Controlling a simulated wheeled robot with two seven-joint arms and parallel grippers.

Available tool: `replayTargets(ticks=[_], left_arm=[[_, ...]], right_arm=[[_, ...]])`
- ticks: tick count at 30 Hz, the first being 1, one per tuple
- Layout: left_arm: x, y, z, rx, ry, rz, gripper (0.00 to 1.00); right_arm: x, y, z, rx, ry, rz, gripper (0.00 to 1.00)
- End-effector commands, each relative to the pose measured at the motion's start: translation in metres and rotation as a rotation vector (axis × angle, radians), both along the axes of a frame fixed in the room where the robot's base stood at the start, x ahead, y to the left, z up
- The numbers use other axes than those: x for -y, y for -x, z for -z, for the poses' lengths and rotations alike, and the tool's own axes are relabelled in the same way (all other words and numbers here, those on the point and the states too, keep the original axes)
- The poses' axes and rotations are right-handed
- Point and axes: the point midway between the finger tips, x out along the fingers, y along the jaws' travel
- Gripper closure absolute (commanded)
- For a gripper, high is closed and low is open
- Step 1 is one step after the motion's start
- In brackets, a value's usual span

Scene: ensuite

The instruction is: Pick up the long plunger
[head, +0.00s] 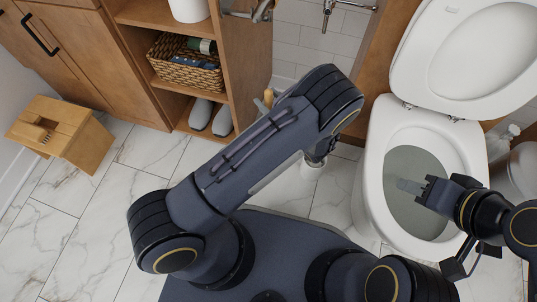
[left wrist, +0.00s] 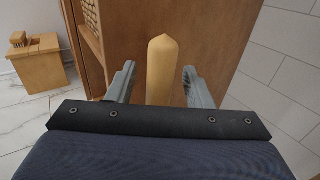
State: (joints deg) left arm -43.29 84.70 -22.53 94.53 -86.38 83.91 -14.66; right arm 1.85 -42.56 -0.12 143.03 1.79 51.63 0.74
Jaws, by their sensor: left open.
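A pale wooden rod with a pointed end, which looks like the long plunger's handle (left wrist: 161,72), stands between the two fingers of my left gripper (left wrist: 158,78) in the left wrist view. The fingers are apart, with a gap on each side of the rod. In the head view a bit of wooden handle (head: 268,97) shows just behind my left forearm. My arm hides most of it and the left gripper there; the plunger's lower end is not visible. My right gripper (head: 408,187) is over the toilet bowl; its jaw state is unclear.
The toilet (head: 376,150) with raised lid stands at right. A wooden cabinet (head: 254,60) holds a basket (head: 186,72) and slippers (head: 200,114). A wooden stool (head: 80,135) with a brush stands at left. A white round object (head: 312,170) sits below my left arm.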

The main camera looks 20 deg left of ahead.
Motion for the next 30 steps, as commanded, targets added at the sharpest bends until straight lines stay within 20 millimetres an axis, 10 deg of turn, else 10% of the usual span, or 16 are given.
replayTargets(ticks=[7, 18, 30], left_arm=[[-0.0021, -0.0012, -0.0005, -0.001, 0.001, -0.001, 0.53], [-0.0017, -0.0010, -0.0002, -0.001, 0.001, -0.001, 1.00], [-0.0016, -0.0014, -0.0073, 0.003, 0.000, -0.001, 1.00]], right_arm=[[0.0001, 0.0000, 0.0001, 0.000, 0.000, 0.000, 0.64], [0.0000, 0.0000, 0.0002, 0.000, 0.000, 0.000, 0.64], [0.0000, 0.0000, -0.0040, 0.000, 0.000, 0.000, 0.64]])
